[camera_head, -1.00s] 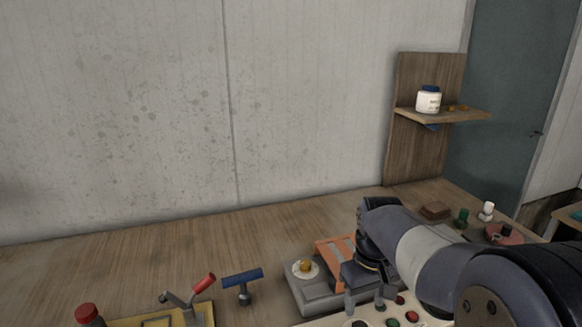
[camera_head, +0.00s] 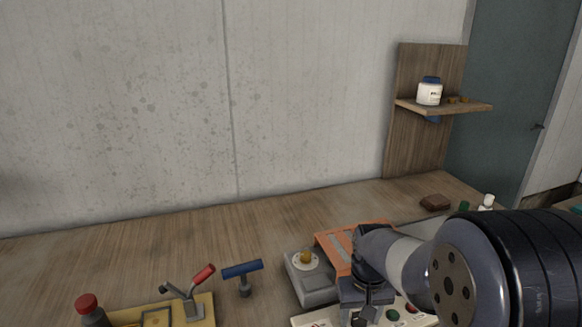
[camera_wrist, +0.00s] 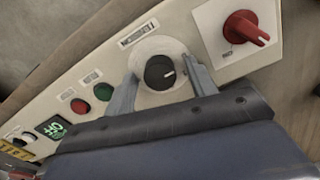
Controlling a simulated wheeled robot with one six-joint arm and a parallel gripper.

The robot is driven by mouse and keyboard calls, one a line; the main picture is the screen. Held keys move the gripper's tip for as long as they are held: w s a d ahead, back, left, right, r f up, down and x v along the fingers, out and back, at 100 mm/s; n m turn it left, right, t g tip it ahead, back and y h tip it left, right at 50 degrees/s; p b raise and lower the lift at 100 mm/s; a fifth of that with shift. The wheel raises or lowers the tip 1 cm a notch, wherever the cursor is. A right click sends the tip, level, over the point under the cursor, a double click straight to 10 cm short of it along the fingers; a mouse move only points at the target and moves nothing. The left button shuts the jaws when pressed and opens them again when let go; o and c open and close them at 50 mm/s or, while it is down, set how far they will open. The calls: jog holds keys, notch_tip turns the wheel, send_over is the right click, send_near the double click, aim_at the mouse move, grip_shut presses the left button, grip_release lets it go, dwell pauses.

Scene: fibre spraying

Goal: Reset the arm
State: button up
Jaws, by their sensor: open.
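My gripper (camera_wrist: 162,68) is open in the wrist view, its two grey fingers apart. They show on either side of a black knob (camera_wrist: 160,72) on a round white dial of the cream control panel (camera_wrist: 108,58). No contact is visible, and I cannot tell how far the fingers are from the panel. In the head view my arm (camera_head: 405,262) reaches in from the right, and my gripper (camera_head: 360,312) points down over the panel at the bottom edge. My arm hides much of the panel there.
A red knob (camera_wrist: 246,27) and a green button (camera_wrist: 103,91) flank the dial. A grey box with a yellow button (camera_head: 306,259), a blue T-handle (camera_head: 242,269) and a red-handled lever (camera_head: 203,275) stand left of my arm. The back-left tabletop is clear.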

jog(key=m, duration=0.4)
jog(key=shift+b, duration=0.3)
jog(key=m+b, duration=0.1)
jog(key=m, duration=0.2)
jog(key=shift+m, duration=0.4)
jog(key=m+b, duration=0.1)
jog(key=m, duration=0.3)
jog(key=m+b, duration=0.1)
jog(key=m, duration=0.2)
jog(key=shift+m, duration=0.3)
jog(key=shift+r, duration=1.3)
